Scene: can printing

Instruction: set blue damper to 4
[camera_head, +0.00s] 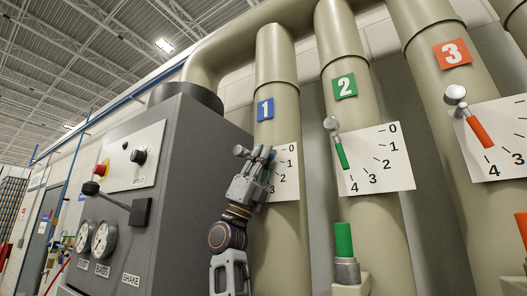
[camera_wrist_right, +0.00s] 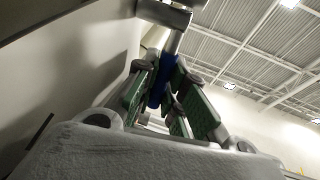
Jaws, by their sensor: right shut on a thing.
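The blue damper is on the pipe with the blue "1" label (camera_head: 265,109), beside its white scale plate (camera_head: 289,171). Its blue handle (camera_wrist_right: 160,82) shows in the right wrist view between my green-padded fingers. My right gripper (camera_head: 257,158) reaches up from below in the head view and is shut on that handle. The gripper covers most of the handle and the left part of the scale, so the exact setting cannot be read. Marks 0, 1 and 3 stay visible on the plate. My left gripper is not in view.
To the right stand pipes with a green damper (camera_head: 338,147) and a red damper (camera_head: 474,119), each with its own scale. A grey cabinet (camera_head: 180,205) with gauges, buttons and a black lever (camera_head: 113,199) stands close on the left.

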